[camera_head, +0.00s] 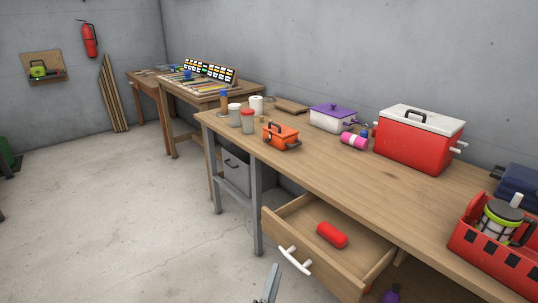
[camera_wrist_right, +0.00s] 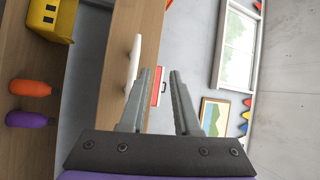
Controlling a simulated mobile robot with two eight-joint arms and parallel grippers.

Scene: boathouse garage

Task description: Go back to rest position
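My right gripper (camera_head: 268,285) shows at the bottom edge of the head view, in front of the workbench and left of the open drawer's white handle (camera_head: 294,261). In the right wrist view its two fingers (camera_wrist_right: 160,75) stand apart with nothing between them, so it is open and empty. Beyond the fingers, the wrist view shows a wooden front with a white handle (camera_wrist_right: 132,62), apart from the fingers. My left gripper does not show in the head view.
The drawer (camera_head: 374,270) is pulled out under the workbench (camera_head: 345,180) and holds a red cylinder (camera_head: 332,235).

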